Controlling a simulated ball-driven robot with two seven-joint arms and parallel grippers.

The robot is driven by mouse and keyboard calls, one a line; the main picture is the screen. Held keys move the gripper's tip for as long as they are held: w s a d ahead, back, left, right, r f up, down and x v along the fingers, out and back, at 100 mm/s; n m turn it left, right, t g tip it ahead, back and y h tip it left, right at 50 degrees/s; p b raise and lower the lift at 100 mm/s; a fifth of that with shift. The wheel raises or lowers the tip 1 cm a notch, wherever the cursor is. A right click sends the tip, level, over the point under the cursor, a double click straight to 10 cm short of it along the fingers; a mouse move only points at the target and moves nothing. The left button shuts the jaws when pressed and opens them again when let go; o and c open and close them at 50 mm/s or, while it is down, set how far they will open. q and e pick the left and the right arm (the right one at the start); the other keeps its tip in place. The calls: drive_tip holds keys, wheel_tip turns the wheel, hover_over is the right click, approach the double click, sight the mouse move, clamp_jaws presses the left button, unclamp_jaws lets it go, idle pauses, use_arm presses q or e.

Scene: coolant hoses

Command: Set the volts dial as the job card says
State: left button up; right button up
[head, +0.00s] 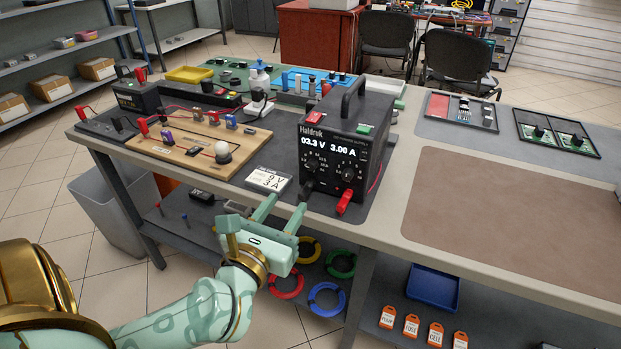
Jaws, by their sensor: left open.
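The black power supply (365,125) stands on the workbench, its display reading 03.3 V and 3.00 A. Two dark knobs sit below the display: the left one, under the volts reading, is the volts dial (312,164); the right one is the amps dial (348,174). The job card (268,180) lies on the bench to the left of the supply and reads 9 V, 3 A. My left gripper (287,203) is open and empty, in front of the bench edge, below and left of the volts dial, apart from it. My right gripper is not in view.
A black plug and a red plug (345,201) stick out at the supply's lower front. A wooden circuit board (200,142) lies to the left. A brown mat (510,215) to the right is clear.

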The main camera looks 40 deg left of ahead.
sight(310, 168)
use_arm(q)
drive_tip(key=b+x, duration=0.2)
drive_tip(key=x, duration=0.8)
drive_tip(key=shift+w+f, duration=0.15)
drive_tip(key=shift+w, duration=0.15)
drive_tip(key=shift+w+a, duration=0.15)
drive_tip(key=shift+w, duration=0.1)
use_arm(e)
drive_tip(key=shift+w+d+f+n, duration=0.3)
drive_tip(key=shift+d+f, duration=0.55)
use_arm(q)
clamp_jaws()
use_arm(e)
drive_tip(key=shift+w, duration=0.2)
